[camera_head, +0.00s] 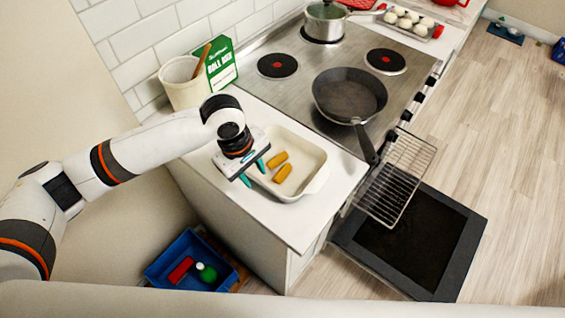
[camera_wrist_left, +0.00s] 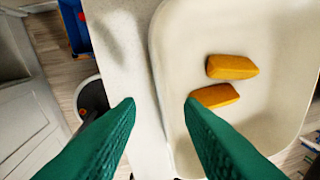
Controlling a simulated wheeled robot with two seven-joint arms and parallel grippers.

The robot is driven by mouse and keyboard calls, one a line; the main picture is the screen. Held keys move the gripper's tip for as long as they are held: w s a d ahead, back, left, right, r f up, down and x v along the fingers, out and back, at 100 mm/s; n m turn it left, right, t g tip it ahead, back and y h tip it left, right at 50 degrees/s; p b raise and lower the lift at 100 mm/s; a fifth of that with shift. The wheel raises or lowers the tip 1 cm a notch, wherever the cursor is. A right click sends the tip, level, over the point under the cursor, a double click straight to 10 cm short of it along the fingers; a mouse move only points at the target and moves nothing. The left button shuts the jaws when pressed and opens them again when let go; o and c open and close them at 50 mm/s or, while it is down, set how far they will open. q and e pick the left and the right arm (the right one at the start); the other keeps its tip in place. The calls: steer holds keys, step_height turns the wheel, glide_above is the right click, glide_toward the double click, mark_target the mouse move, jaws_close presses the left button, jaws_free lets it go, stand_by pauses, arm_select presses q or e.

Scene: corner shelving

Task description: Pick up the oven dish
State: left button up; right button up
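The oven dish (camera_head: 309,160) is a cream, rounded rectangular dish on the white counter, left of the stove. Two orange-brown sticks, one (camera_head: 277,160) and another (camera_head: 282,174), lie inside it. My left gripper (camera_head: 254,173) is at the dish's left side with its teal fingers apart and nothing clamped. In the left wrist view, the dish's near rim (camera_wrist_left: 155,60) runs between the two fingertips (camera_wrist_left: 159,103). One finger is over the counter outside the dish, the other over its inside. Whether the fingers touch the dish cannot be told. My right gripper is not in view.
A frying pan (camera_head: 350,95) and a lidded pot (camera_head: 325,22) stand on the stove (camera_head: 300,65). A cream crock (camera_head: 184,85) and a green box (camera_head: 220,64) stand behind the dish. The oven door (camera_head: 440,240) hangs open below a wire rack (camera_head: 398,178). A blue crate (camera_head: 165,262) is on the floor.

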mark_target(256, 179)
arm_select(q)
steer(key=shift+w+d+f+p, duration=0.1)
steer(key=shift+d+f+p, duration=0.15)
steer(key=shift+f, duration=0.8)
steer(key=shift+w+d+f+p, duration=0.1)
steer(key=shift+d+f+p, duration=0.1)
steer(key=shift+f, duration=0.85)
steer(key=shift+f+p, duration=0.25)
steer(key=shift+p, duration=0.25)
jaws_close()
steer(key=shift+s+f, duration=0.2)
steer(key=shift+r, duration=0.1)
